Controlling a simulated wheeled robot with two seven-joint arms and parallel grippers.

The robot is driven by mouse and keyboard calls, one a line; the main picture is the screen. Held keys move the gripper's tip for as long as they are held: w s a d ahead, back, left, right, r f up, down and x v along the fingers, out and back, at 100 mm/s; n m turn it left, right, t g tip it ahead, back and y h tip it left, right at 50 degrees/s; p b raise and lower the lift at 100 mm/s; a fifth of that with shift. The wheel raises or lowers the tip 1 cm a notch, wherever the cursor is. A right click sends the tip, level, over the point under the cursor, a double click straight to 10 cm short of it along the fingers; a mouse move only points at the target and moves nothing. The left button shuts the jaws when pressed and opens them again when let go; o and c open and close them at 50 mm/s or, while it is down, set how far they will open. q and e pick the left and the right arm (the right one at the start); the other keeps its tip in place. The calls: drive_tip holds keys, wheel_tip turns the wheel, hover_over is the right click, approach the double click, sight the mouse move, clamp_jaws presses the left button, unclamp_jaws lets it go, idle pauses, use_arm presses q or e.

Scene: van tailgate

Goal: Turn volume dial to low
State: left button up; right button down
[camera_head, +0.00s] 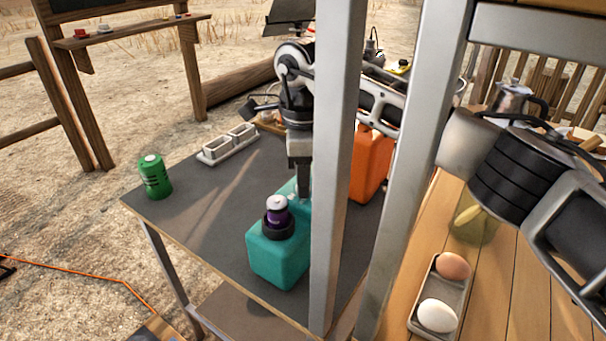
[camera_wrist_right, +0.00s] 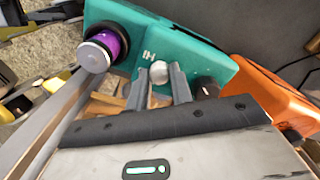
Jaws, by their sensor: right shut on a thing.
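A teal box (camera_head: 275,262) stands on the grey table, with a purple, silver-capped cylinder (camera_head: 277,213) in a black ring on its top. It also shows in the right wrist view (camera_wrist_right: 206,62), with a "HI" mark on its face. My right gripper (camera_head: 304,190) points down at the box, partly hidden by a grey post. In the right wrist view its two fingers (camera_wrist_right: 159,78) are shut on a small round silver knob (camera_wrist_right: 159,70) beside the "HI" mark. The knob's exact setting cannot be read. My left gripper is not in view.
Grey upright posts (camera_head: 340,150) stand in front of the table. An orange container (camera_head: 370,165) is behind the box. A tray with two eggs (camera_head: 437,316) lies on the wooden surface at right.

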drive_tip(key=m, duration=0.5)
drive_tip(key=shift+m, duration=2.4)
drive_tip(key=c, duration=1.2)
unclamp_jaws()
drive_tip(key=shift+c, duration=0.2)
drive_tip(key=shift+r, duration=0.1)
wheel_tip(320, 180, up, 8)
drive_tip(key=shift+f, duration=0.25)
